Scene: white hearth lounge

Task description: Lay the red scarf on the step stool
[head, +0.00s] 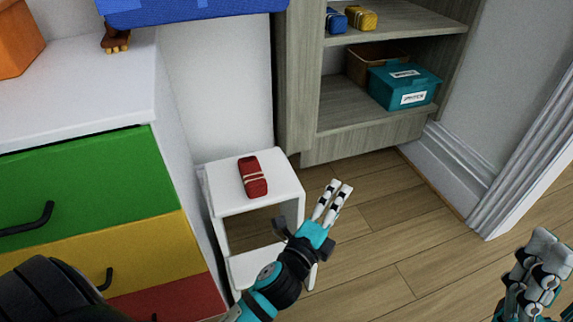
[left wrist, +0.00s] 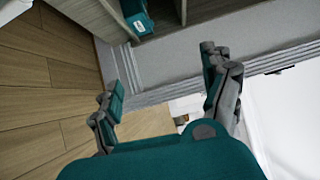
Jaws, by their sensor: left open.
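The red scarf (head: 253,176) is a folded bundle with a pale band around it. It lies on the top of the white step stool (head: 284,187) in the head view. My left gripper (head: 335,192) is to the right of the stool, apart from the scarf. Its fingers are spread and empty, as the left wrist view (left wrist: 163,88) also shows. My right gripper (head: 540,262) is at the lower right edge over the floor; whether its fingers are apart is unclear. The scarf does not show in the left wrist view.
A white dresser with green, yellow and red drawers (head: 80,180) stands left of the stool. A grey wooden shelf (head: 365,129) stands behind, holding a teal box (head: 403,87) and small blue and yellow bundles. The wooden floor (head: 400,220) to the right is clear.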

